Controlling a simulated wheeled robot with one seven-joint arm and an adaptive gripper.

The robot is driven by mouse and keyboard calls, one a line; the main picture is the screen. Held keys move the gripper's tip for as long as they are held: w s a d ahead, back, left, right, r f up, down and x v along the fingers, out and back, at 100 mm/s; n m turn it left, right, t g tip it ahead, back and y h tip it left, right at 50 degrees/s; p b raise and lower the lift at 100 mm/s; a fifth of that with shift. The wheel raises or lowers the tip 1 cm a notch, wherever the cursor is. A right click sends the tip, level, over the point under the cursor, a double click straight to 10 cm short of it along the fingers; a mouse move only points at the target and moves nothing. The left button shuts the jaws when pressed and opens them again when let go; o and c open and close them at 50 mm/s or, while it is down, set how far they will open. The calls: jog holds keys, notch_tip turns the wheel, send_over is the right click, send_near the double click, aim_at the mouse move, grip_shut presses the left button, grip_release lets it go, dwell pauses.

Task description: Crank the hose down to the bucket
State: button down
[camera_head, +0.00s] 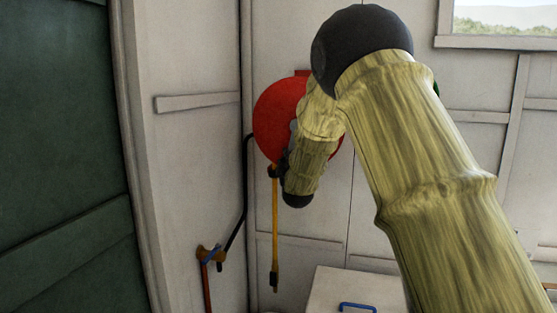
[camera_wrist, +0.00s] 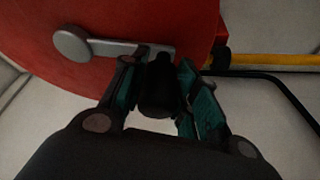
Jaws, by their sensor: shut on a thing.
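The red hose reel (camera_head: 278,112) is mounted on the white wall, partly hidden by my arm. In the wrist view its red disc (camera_wrist: 60,25) carries a silver crank arm (camera_wrist: 105,46) with a dark handle (camera_wrist: 160,88) at its end. My gripper (camera_wrist: 158,82) is shut on that dark handle, with one finger on each side. The yellow hose (camera_head: 275,225) hangs straight down from the reel and ends in a dark nozzle (camera_head: 275,280). In the wrist view the hose (camera_wrist: 270,60) runs off to the right. I cannot make out a bucket in either view.
A black pipe (camera_head: 245,185) runs down the corner left of the hose to a valve with a blue handle (camera_head: 211,256). A pale box with a blue handle (camera_head: 357,306) stands low, right of the hose. A dark green door (camera_head: 60,150) is at left.

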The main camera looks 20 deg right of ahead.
jog(key=shift+s+d+n+g+y+b, duration=0.1)
jog(key=shift+s+d+n+g+b, duration=0.25)
jog(key=shift+d+n, duration=0.35)
jog(key=shift+s+d+n+g+y, duration=0.1)
jog(key=shift+s+d+n, duration=0.35)
jog(key=shift+n, duration=0.3)
jog(key=shift+s+d+n+g+y+b, duration=0.1)
jog(key=shift+s+d+n+g+b, duration=0.25)
jog(key=shift+d+n, duration=0.35)
jog(key=shift+a, duration=0.1)
jog(key=c, duration=1.1)
grip_release()
jog(key=shift+s, duration=0.15)
jog(key=v, duration=1.1)
jog(key=shift+s, duration=0.4)
jog(key=shift+f, duration=0.15)
